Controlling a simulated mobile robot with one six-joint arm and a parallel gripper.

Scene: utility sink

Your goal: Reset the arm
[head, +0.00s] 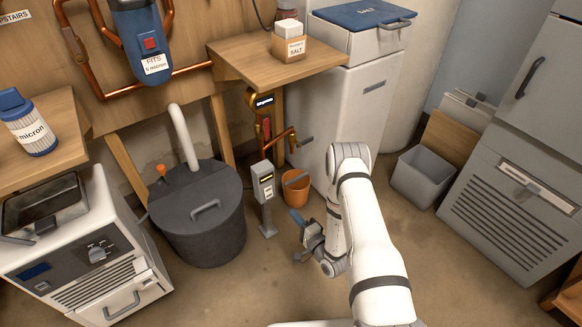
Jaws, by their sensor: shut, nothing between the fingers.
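My white arm reaches up from the bottom of the head view, bends at the elbow and comes back down. My gripper (297,216) is at the arm's end, low over the brown floor and left of the forearm. It is shut and holds nothing. It is small in the view, and part of the wrist is hidden behind the arm link. An orange bucket (296,190) stands on the floor just behind the gripper. A small grey post (265,200) with a yellow-lit display stands to the gripper's left.
A dark lidded tank (205,222) stands at left, beside a white appliance (90,265). A wooden shelf (250,58) holds a salt box (288,45). A white cabinet with a blue salt lid (362,14) stands behind. A grey bin (420,177) is at right. Floor in front is clear.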

